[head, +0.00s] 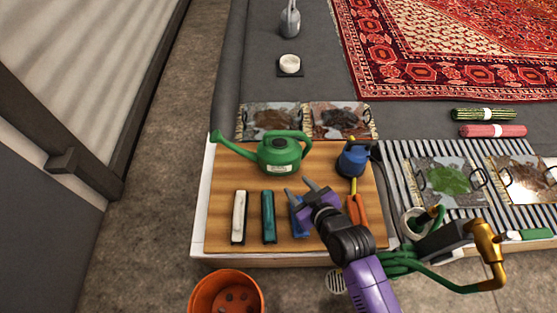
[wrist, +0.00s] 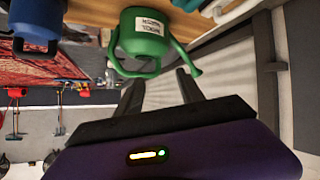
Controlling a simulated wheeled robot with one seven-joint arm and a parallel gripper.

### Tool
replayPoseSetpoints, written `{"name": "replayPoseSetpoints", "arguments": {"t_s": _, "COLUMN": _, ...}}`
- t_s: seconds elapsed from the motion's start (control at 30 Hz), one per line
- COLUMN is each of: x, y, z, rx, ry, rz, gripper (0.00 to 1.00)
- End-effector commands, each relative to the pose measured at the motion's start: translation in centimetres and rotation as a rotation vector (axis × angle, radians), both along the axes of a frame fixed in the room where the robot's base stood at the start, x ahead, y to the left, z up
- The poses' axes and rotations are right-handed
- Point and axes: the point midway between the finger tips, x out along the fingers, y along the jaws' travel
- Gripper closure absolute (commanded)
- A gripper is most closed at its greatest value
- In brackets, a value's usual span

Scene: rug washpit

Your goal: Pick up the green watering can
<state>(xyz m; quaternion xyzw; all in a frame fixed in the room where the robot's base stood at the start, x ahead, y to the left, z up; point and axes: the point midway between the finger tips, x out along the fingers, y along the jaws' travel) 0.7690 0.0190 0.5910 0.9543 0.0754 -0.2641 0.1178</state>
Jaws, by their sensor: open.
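The green watering can (head: 279,157) stands upright on the wooden board (head: 225,195), with its spout to the left and its handle to the right and over the top. It also shows upside down in the wrist view (wrist: 135,45), with a white label on its body. My gripper (head: 304,186) is open and empty, a little to the front right of the can and apart from it. In the wrist view its two dark fingers (wrist: 158,92) point toward the can. Part of a blue item lies hidden under my gripper in the head view.
A white brush-like item (head: 239,217), a teal one (head: 268,216) and an orange tool (head: 356,212) lie on the board. A blue container (head: 353,160) stands right of the can. Fringed rug samples (head: 270,121) lie behind. An orange bucket (head: 227,293) stands in front.

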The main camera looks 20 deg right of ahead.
Motion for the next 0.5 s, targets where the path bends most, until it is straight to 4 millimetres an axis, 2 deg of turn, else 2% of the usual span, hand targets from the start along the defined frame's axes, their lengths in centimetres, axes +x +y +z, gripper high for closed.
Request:
{"name": "replayPoseSetpoints", "arguments": {"t_s": 0.03, "x": 2.7, "y": -0.2, "z": -1.2, "rx": -0.015, "ry": 0.005, "rz": 0.019, "gripper": 0.55}}
{"name": "replayPoseSetpoints", "arguments": {"t_s": 0.2, "x": 10.2, "y": -0.7, "z": -2.4, "rx": -0.075, "ry": 0.048, "rz": 0.104, "gripper": 0.55}}
{"name": "replayPoseSetpoints", "arguments": {"t_s": 0.37, "x": 16.8, "y": -1.5, "z": -1.9, "rx": -0.139, "ry": 0.087, "rz": 0.192, "gripper": 0.55}}
{"name": "replayPoseSetpoints", "arguments": {"t_s": 0.5, "x": 21.9, "y": -2.7, "z": -0.2, "rx": -0.199, "ry": 0.120, "rz": 0.270, "gripper": 0.55}}
